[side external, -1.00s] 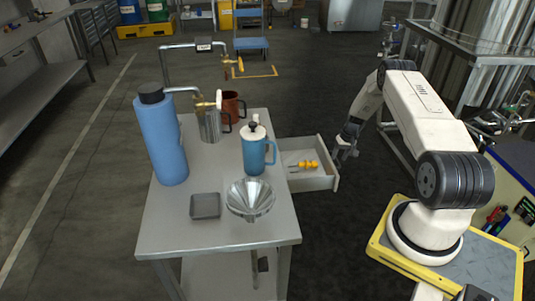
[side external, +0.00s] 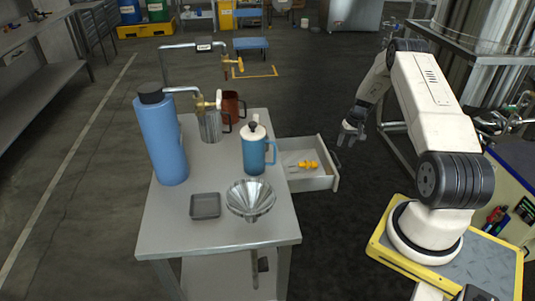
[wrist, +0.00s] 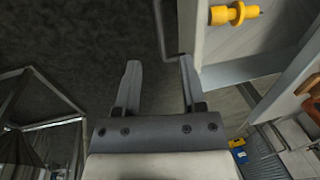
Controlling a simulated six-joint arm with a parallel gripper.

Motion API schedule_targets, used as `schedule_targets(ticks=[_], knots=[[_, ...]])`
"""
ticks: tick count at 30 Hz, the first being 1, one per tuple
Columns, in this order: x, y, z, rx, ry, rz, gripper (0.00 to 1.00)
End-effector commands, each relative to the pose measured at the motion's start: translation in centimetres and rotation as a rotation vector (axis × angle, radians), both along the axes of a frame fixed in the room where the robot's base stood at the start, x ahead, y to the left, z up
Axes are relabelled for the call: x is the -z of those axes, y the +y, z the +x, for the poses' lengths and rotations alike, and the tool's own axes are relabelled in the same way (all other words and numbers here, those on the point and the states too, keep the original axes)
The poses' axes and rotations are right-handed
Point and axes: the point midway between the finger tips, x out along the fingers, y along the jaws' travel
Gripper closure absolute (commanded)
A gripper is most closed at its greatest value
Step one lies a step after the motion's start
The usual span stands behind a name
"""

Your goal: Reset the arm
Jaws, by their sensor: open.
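My gripper (side external: 351,133) is open and empty, just right of and above the open drawer's (side external: 315,184) front in the side view. In the wrist view my gripper's two fingers (wrist: 158,85) stand apart with dark floor between them. The drawer's front (wrist: 232,72) and its handle (wrist: 160,28) show close by there. A yellow-handled tool (side external: 308,165) lies inside the drawer. It also shows in the wrist view (wrist: 233,14), apart from my fingers.
The steel table (side external: 200,238) holds a blue bottle (side external: 162,140), a blue lidded mug (side external: 255,155), a brown mug (side external: 232,107), a metal funnel (side external: 250,198) and a grey tray (side external: 205,206). A pipe with a tap (side external: 207,104) rises above it. Steel tank framing stands right.

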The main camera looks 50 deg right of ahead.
Motion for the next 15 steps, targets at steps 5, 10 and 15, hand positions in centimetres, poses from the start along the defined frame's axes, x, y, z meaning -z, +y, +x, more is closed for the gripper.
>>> schedule_targets(ticks=[5, 10, 15], knots=[[-0.3, 0.3, 0.3, -0.007, 0.000, -0.002, 0.47], [-1.7, 2.0, 1.8, -0.039, 0.004, -0.017, 0.47], [-4.5, 5.7, 4.2, -0.103, 0.010, -0.046, 0.47]])
